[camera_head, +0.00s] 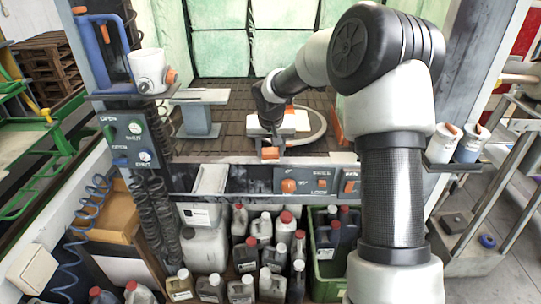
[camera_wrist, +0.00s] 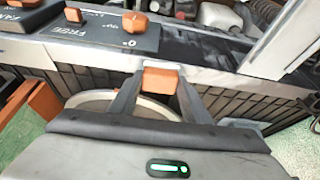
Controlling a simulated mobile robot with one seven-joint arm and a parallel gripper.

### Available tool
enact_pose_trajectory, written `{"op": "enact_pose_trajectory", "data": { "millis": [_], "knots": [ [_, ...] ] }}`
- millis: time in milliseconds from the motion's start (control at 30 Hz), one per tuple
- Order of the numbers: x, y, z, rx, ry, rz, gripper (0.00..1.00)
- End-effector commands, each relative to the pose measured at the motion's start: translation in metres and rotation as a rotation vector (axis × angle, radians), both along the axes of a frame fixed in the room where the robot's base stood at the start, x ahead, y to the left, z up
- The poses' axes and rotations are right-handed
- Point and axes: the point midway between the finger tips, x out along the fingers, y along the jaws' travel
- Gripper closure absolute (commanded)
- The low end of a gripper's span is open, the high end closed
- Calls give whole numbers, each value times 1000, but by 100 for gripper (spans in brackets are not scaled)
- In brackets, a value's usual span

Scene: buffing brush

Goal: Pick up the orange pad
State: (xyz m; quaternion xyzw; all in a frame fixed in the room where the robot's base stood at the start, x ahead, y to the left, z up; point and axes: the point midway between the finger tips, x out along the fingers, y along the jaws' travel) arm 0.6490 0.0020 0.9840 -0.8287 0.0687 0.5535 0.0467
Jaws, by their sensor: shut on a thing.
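The orange pad (camera_wrist: 161,80) is a small block between the two grey fingers of my gripper (camera_wrist: 160,88) in the wrist view. The fingers touch it from both sides, so my gripper is shut on it. In the head view the orange pad (camera_head: 270,153) is a small orange patch near the front edge of the brown slatted surface, behind the control panel. My gripper (camera_head: 272,145) is there too, small and partly hard to make out. I cannot tell whether the pad touches anything beneath it.
A control panel (camera_head: 312,186) with orange knobs stands just in front. A grey pedestal (camera_head: 200,118) is at the left of the slatted surface (camera_head: 235,135). Several bottles (camera_head: 262,228) crowd the space below. A white cup (camera_head: 147,68) stands at upper left.

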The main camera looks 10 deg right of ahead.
Motion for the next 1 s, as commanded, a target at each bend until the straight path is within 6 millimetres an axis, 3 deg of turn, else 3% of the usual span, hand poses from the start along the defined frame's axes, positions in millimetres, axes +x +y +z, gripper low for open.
{"op": "enact_pose_trajectory", "data": {
  "millis": [267,700,1000],
  "knots": [
    [1,0,9,-2,-3,1,79],
    [1,0,88,-1,-2,-1,79],
    [0,0,101,-1,0,0,79]
  ]
}}
